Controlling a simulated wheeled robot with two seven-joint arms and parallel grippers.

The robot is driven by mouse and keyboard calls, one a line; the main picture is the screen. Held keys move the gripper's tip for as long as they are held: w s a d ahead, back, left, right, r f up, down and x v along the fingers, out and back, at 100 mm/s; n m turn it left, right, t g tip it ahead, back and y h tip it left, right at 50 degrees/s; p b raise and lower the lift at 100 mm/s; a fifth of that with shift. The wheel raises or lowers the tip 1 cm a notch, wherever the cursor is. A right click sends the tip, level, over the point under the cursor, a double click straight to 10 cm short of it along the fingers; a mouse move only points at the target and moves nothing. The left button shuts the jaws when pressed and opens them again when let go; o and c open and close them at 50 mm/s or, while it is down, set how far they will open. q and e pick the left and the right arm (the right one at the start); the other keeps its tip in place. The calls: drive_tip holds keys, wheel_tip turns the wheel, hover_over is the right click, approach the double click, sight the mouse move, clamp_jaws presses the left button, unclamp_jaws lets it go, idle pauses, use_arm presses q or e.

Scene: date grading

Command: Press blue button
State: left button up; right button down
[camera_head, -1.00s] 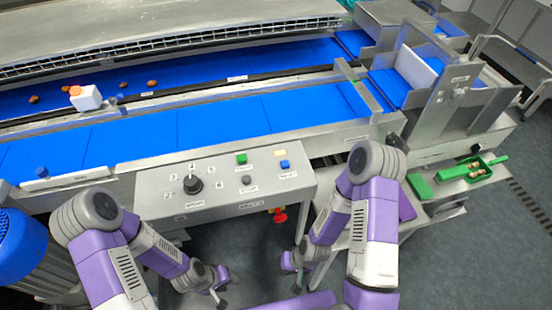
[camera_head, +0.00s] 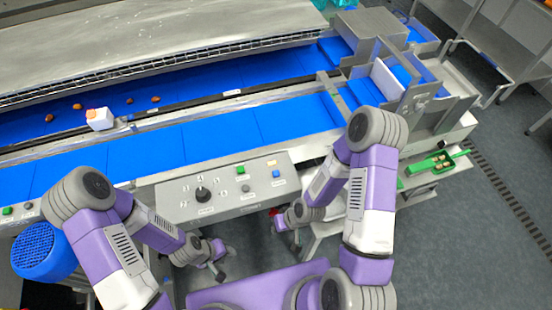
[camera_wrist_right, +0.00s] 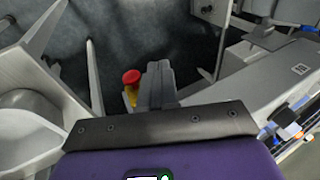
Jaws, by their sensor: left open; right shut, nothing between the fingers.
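The blue button (camera_head: 276,174) sits at the right end of the sloped grey control panel (camera_head: 225,202), below a pale yellow-orange button (camera_head: 272,163). A green button (camera_head: 241,170) and a black rotary knob (camera_head: 203,194) are to its left. My right gripper (camera_head: 279,223) is below the panel's front edge, under the blue button and apart from it. In the right wrist view its fingers (camera_wrist_right: 157,82) are together and empty, beside a red mushroom button (camera_wrist_right: 131,77) on a yellow base. My left gripper (camera_head: 219,267) is open and empty below the panel, further left.
Blue conveyor belts (camera_head: 220,143) run behind the panel, with a white block (camera_head: 99,119) and several brown dates beyond. A green tray (camera_head: 431,164) stands on a side shelf at right. A blue motor housing (camera_head: 45,252) is at left. Floor at right is open.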

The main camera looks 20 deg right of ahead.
wheel_tip(320, 180, up, 5)
drive_tip(key=w+n+p, duration=0.1)
drive_tip(key=w+p, duration=0.1)
wheel_tip(320, 180, up, 8)
drive_tip(key=r+n+t+y+p, duration=0.1)
drive_tip(key=n+t, duration=0.2)
drive_tip(key=n, duration=0.6)
hover_over(278, 175)
drive_tip(key=s+a, duration=0.3)
drive_tip(key=s, duration=0.2)
drive_tip(key=shift+s+d+f, duration=0.1)
drive_tip(key=shift+d+f, duration=0.15)
use_arm(q)
wheel_tip(278, 175, up, 5)
drive_tip(key=shift+r, duration=0.1)
use_arm(e)
drive_tip(key=w+d+r+n+t, duration=0.2)
drive_tip(key=w+r+n, duration=0.3)
drive_tip(key=r+n, duration=0.1)
drive_tip(key=shift+w+d+r+n+y, duration=0.15)
drive_tip(key=shift+d+r+n+y, duration=0.2)
drive_tip(key=shift+n, duration=0.45)
drive_tip(key=shift+f, duration=0.1)
use_arm(q)
wheel_tip(278, 175, down, 9)
drive_tip(key=b, duration=0.8)
drive_tip(key=shift+r, duration=0.15)
use_arm(e)
wheel_tip(278, 175, down, 9)
drive_tip(key=shift+r, duration=0.15)
